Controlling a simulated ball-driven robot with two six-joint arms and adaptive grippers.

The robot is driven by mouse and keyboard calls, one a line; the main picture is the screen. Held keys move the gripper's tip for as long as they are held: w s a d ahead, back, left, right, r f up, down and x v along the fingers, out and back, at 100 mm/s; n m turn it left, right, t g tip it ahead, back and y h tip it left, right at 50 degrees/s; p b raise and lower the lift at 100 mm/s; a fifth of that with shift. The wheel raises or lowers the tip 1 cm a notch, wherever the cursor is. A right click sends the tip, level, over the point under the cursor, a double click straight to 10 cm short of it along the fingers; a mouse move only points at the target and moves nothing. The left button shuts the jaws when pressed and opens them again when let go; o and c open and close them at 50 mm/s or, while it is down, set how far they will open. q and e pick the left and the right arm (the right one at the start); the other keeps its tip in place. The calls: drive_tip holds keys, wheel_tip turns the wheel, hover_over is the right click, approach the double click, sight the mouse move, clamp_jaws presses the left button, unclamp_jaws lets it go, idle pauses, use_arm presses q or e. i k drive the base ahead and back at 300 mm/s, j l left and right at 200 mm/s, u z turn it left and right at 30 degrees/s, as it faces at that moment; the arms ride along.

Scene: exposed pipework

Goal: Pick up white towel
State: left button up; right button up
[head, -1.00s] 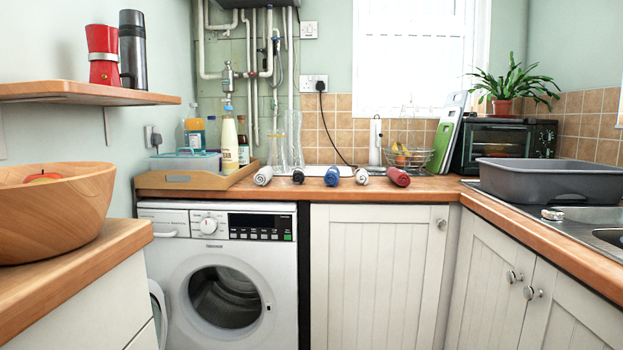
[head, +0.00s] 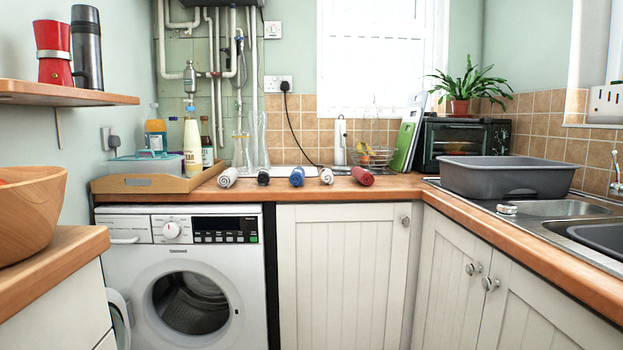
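Several rolled towels lie in a row along the front of the wooden counter (head: 400,188) in the head view. The white towel (head: 228,177) is at the left end, by the wooden tray, its rolled spiral end facing me. To its right lie a black towel (head: 263,177), a blue towel (head: 297,176), a whitish-grey towel (head: 326,176) and a red towel (head: 362,176). The whitish-grey one also looks pale. Neither of my grippers is in view, and nothing touches the towels.
A wooden tray (head: 150,184) with bottles stands left of the towels, glass bottles (head: 258,140) behind. The washing machine (head: 185,275) and white cupboards (head: 340,270) are below. A wooden bowl (head: 30,215) sits on the near-left counter, under a shelf (head: 70,95). A grey basin (head: 505,176) is right.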

sight(228, 177)
drive_tip(key=u, duration=0.6)
drive_tip(key=i+l+u, duration=0.25)
drive_tip(key=i+u, duration=0.2)
drive_tip(key=i+l+u, duration=0.45)
drive_tip(key=k+j, duration=0.05)
